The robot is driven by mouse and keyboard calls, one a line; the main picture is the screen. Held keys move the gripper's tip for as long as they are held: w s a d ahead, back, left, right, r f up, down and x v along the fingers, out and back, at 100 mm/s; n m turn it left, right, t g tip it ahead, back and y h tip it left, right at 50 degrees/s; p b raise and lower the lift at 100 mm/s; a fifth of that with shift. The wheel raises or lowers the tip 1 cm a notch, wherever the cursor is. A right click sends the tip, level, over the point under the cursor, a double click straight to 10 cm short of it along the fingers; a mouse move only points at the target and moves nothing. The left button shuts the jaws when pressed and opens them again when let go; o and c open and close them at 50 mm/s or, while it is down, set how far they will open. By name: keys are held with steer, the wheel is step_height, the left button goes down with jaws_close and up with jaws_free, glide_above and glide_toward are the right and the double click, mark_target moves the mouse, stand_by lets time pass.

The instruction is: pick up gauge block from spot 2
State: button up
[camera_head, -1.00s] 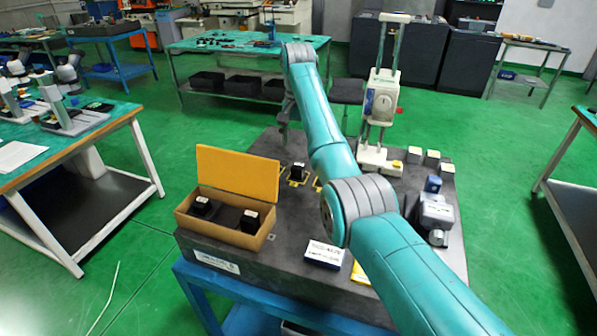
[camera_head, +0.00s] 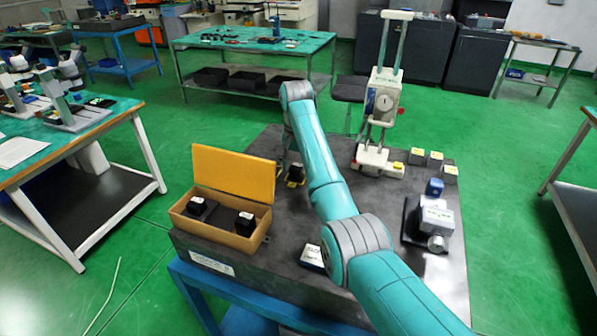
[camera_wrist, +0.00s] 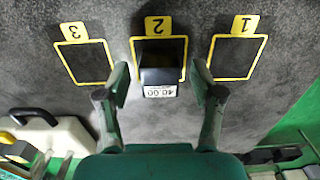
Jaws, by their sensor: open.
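The gauge block (camera_wrist: 158,72) is dark with a white "40.00" label. It stands in the yellow-framed spot 2 (camera_wrist: 184,44) in the wrist view, between spots 1 and 3. In the head view a black block (camera_head: 296,173) stands on the dark plate beside my arm. My gripper (camera_wrist: 159,80) is open, with one finger on each side of the block in the wrist view. A gap shows between each finger and the block. In the head view my gripper is largely hidden behind my arm.
Spots 1 (camera_wrist: 235,58) and 3 (camera_wrist: 86,62) look empty. An open wooden case (camera_head: 221,232) with black blocks stands on the plate at left. A tall dial instrument (camera_head: 383,100) stands behind, and a grey device (camera_head: 431,222) and small blocks stand at right.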

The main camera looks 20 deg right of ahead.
steer(key=shift+r, duration=0.1)
jaws_close()
